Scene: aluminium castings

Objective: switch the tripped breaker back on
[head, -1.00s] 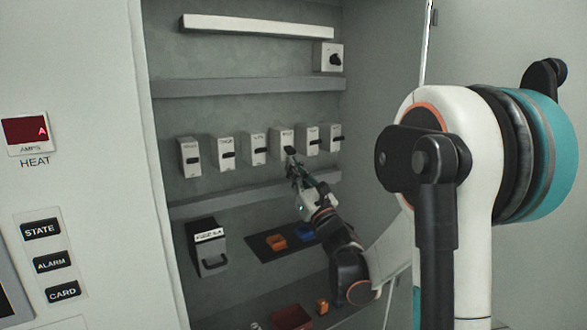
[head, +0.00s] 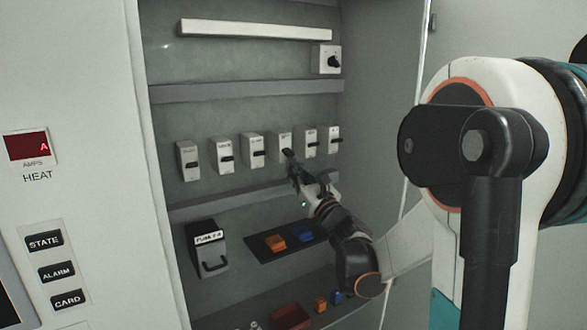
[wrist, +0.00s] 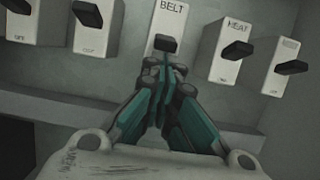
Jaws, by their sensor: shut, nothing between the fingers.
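A row of several white breakers with black levers runs across the cabinet's back panel. The breaker marked BELT (wrist: 168,18) is straight ahead in the wrist view, its black lever (wrist: 165,44) below the label. It also shows in the head view (head: 284,140). The breaker marked HEAT (wrist: 226,62) is just right of it. My gripper (wrist: 164,67) is shut and empty, its fingertips just below the BELT lever; contact cannot be told. My gripper also shows in the head view (head: 291,165). Which breaker is tripped is not clear from these views.
A grey ledge (head: 235,193) runs below the breakers. Lower down are a fuse box (head: 206,262), a dark tray (head: 262,254) with orange and blue blocks, and a red bin (head: 289,317).

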